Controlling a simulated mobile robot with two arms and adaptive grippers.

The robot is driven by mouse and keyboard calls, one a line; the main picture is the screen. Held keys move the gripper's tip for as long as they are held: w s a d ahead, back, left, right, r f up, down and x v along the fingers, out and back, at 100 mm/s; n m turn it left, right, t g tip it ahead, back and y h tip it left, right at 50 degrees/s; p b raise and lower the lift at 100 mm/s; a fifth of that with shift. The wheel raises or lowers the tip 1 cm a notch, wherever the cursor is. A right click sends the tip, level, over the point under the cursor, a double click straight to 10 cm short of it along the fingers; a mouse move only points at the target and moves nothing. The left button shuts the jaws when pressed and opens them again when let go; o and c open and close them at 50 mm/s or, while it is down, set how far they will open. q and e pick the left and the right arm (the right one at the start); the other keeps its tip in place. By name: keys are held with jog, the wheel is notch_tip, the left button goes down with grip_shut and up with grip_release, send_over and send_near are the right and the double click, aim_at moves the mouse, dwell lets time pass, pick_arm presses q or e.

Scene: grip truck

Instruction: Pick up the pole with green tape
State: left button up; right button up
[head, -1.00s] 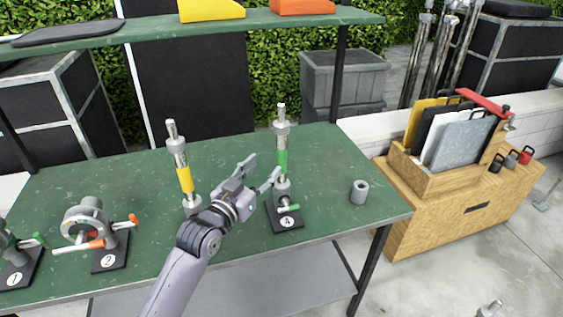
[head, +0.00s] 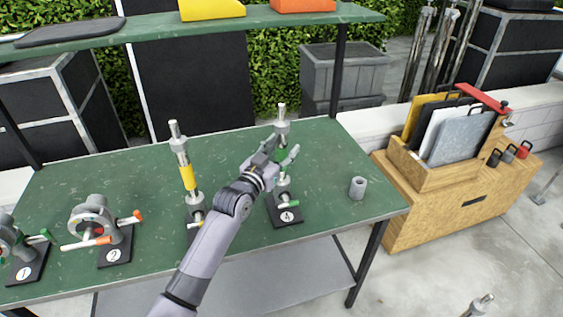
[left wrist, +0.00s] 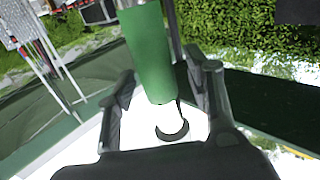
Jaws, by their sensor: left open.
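The pole with green tape (head: 282,128) stands upright on the black base marked 4 (head: 287,217) on the green table. In the head view its taped part is mostly hidden by my left gripper (head: 283,149). My left gripper is open at the pole, at about the height of the tape. In the left wrist view the green tape (left wrist: 151,50) shows large between the two open fingers, and I cannot tell whether they touch it. My right gripper is not in view.
A pole with yellow tape (head: 187,176) stands to the left, partly behind my arm. Clamp-like fixtures marked 1 and 2 (head: 90,218) are further left. A small grey cylinder (head: 357,188) stands to the right. A shelf (head: 262,20) runs above the table's back.

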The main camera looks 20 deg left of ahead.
pick_arm(q)
jog(key=shift+c, duration=0.3)
jog(key=c, duration=1.1)
jog(key=shift+r, duration=0.15)
